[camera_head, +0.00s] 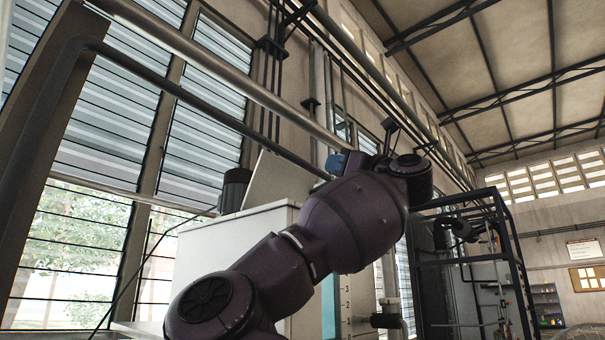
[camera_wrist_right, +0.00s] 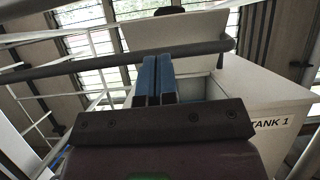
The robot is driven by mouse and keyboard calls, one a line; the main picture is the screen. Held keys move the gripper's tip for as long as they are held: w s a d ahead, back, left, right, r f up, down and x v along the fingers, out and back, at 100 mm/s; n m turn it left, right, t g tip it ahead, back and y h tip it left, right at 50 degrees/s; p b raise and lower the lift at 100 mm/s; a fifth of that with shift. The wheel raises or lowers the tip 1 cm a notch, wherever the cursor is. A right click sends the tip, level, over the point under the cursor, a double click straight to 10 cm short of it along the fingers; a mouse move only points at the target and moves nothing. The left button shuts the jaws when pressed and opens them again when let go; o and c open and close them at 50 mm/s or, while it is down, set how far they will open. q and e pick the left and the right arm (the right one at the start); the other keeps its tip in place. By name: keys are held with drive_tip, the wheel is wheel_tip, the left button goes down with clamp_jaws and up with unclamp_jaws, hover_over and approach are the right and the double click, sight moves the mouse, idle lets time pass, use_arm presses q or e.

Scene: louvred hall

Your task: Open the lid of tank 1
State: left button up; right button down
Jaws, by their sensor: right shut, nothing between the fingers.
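Tank 1 is a pale box; its black label shows in the right wrist view (camera_wrist_right: 270,124), and its side shows in the head view (camera_head: 225,262). Its lid (camera_wrist_right: 178,31) stands tilted up at the back, with a grey opening below it; the raised lid panel also shows in the head view (camera_head: 272,182). My right gripper (camera_wrist_right: 157,65) has its blue fingers together, empty, in front of the opening. In the head view its blue part (camera_head: 337,162) shows beyond my purple arm, right of the lid. I cannot tell whether it touches anything. My left gripper is not in view.
A dark rail (camera_head: 195,101) slants across the head view and crosses close to the fingertips in the wrist view (camera_wrist_right: 100,63). A dark cylinder (camera_head: 234,190) sits on the tank's top. A dark metal frame (camera_head: 520,270) stands at right. Louvred windows line the left wall.

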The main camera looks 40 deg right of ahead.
drive_tip(key=d+n, duration=0.2)
drive_tip(key=n, duration=0.1)
drive_tip(key=n+p, duration=0.4)
drive_tip(key=n, duration=1.1)
approach(293, 169)
drive_tip(key=x, duration=0.6)
drive_tip(key=shift+s+r, duration=0.1)
drive_tip(key=shift+r, duration=0.15)
drive_tip(key=shift+w+r, duration=0.2)
drive_tip(key=shift+w, duration=0.4)
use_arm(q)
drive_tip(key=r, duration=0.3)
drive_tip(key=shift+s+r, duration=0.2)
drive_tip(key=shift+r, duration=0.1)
use_arm(e)
drive_tip(key=shift+w, duration=0.15)
drive_tip(key=shift+w, duration=0.1)
